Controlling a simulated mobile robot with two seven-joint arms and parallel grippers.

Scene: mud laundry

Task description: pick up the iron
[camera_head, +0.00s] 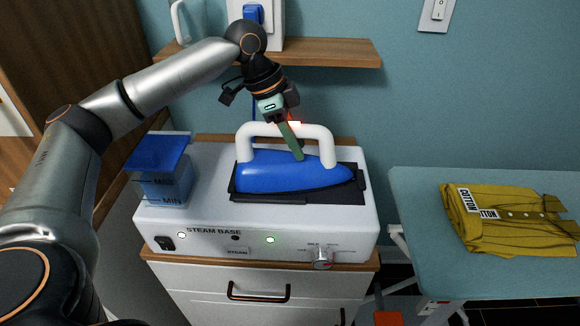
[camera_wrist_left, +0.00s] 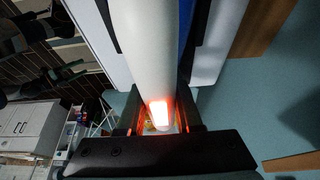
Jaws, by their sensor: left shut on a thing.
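The iron (camera_head: 290,174) has a blue body and a white handle (camera_head: 262,130). In the head view it appears to rest on the dark pad (camera_head: 288,197) on top of the white steam base (camera_head: 200,218), its tip to the right. My left gripper (camera_head: 295,143) comes down from above onto the handle, one finger in front and the other hidden behind it. In the left wrist view the white handle (camera_wrist_left: 145,50) runs between the fingers of my left gripper (camera_wrist_left: 160,118), which is shut on it. My right gripper is not in view.
A blue water tank (camera_head: 163,172) stands at the base's left end. A wooden shelf (camera_head: 310,52) is on the wall behind my left wrist. An ironing board (camera_head: 425,215) with a folded mustard shirt (camera_head: 505,220) is at the right. Drawers (camera_head: 255,290) are below.

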